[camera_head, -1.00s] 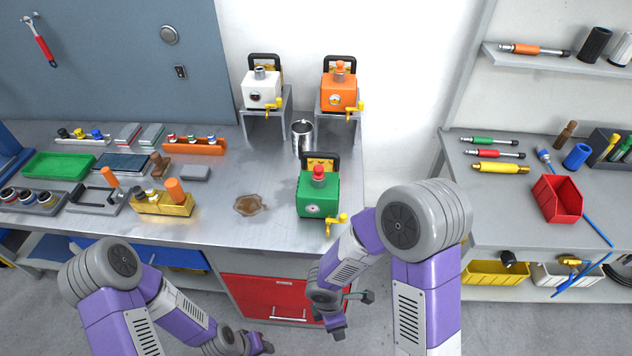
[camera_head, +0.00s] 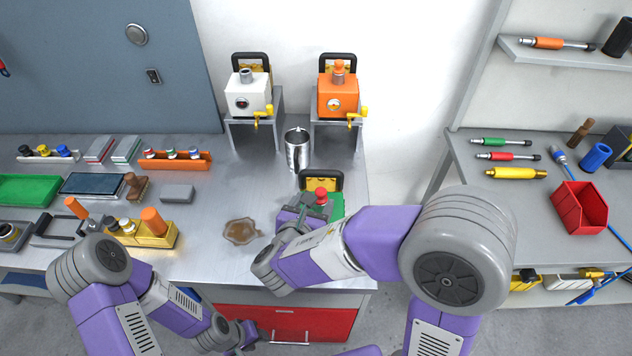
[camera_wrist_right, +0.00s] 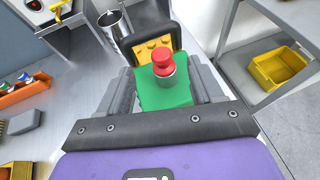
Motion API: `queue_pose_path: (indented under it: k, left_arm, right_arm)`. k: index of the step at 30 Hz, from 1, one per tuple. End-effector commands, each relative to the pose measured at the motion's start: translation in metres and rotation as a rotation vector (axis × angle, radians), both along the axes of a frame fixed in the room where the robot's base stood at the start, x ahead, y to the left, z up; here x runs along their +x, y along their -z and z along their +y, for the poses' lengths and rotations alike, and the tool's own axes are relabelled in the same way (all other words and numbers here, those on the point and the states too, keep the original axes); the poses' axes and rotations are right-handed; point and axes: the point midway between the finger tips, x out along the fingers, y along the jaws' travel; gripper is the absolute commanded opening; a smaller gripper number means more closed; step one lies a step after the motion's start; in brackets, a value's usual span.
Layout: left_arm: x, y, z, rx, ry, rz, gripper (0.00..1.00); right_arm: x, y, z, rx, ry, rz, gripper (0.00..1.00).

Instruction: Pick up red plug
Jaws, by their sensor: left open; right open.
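The red plug (camera_head: 321,195) sits upright on top of the green box (camera_head: 336,206), which stands near the front right edge of the metal workbench. In the right wrist view the red plug (camera_wrist_right: 163,62) rests on a metal neck on the green box (camera_wrist_right: 165,92). My right gripper (camera_head: 308,205) is open at the green box, its fingers on either side of the plug in the wrist view and apart from it. Much of the green box is hidden behind the right arm in the head view. My left gripper (camera_head: 245,335) is open and empty, low in front of the bench.
A metal cup (camera_head: 297,150) stands behind the green box. The white box (camera_head: 247,97) and the orange box (camera_head: 338,97) sit on raised stands at the back. A red bin (camera_head: 580,208) is on the right shelf.

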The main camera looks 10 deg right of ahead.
Motion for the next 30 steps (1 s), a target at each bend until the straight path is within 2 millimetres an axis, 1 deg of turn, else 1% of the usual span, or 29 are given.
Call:
queue_pose_path:
  k: [1, 8, 13, 17, 23, 24, 26, 30]
  left_arm:
    - [0.000, 0.002, 0.000, 0.000, 0.000, 0.001, 0.43]
    - [-0.001, 0.007, 0.000, 0.000, -0.001, 0.001, 0.43]
    - [0.000, 0.012, 0.000, 0.000, -0.001, 0.001, 0.43]
    - [0.000, 0.013, 0.000, 0.000, -0.001, 0.001, 0.43]
    - [0.000, 0.012, 0.000, 0.000, -0.001, 0.001, 0.43]
    - [0.000, 0.012, 0.000, 0.000, -0.001, 0.001, 0.43]
    - [0.000, 0.012, 0.000, 0.000, 0.000, 0.001, 0.43]
    - [0.000, 0.012, 0.000, 0.000, 0.000, 0.001, 0.43]
  right_arm:
    - [0.004, 0.004, -0.004, 0.001, 0.004, 0.002, 0.66]
    - [0.027, 0.013, -0.017, 0.000, 0.005, 0.002, 0.66]
    - [0.049, 0.021, -0.028, 0.001, 0.004, 0.003, 0.66]
    - [0.056, 0.024, -0.033, 0.001, 0.003, 0.003, 0.66]
    - [0.057, 0.023, -0.033, 0.001, 0.001, 0.003, 0.66]
    - [0.057, 0.023, -0.033, 0.001, 0.001, 0.003, 0.64]
    - [0.057, 0.023, -0.033, 0.001, 0.001, 0.003, 0.55]
    - [0.057, 0.023, -0.033, 0.001, 0.002, 0.003, 0.34]
